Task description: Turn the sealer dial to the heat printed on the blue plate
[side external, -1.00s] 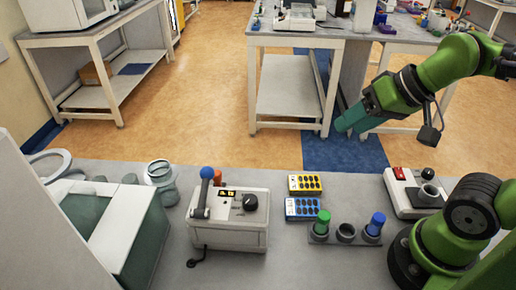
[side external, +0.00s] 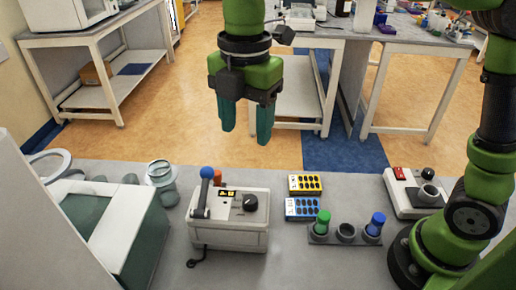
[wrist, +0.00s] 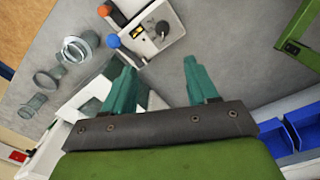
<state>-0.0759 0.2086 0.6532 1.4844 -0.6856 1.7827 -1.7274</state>
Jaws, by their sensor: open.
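The sealer (side external: 230,236) is a white box on the grey bench, with a black dial (side external: 250,202) on its top and a blue-knobbed lever (side external: 204,190) at its left. The dial also shows in the wrist view (wrist: 162,28); its setting is too small to read. The blue plate (side external: 302,208) lies right of the sealer, with dark oval marks; any printed heat is not legible. My gripper (side external: 247,138) is open and empty, pointing down, well above the sealer. In the wrist view its fingers (wrist: 163,80) are spread apart, with the sealer beyond them.
A yellow plate (side external: 305,184) lies behind the blue one. A rack (side external: 346,240) with green-capped and blue-capped vials stands to the right, near a white device (side external: 408,197). Glass jars (side external: 161,176) and a large white-and-green box (side external: 112,228) stand left.

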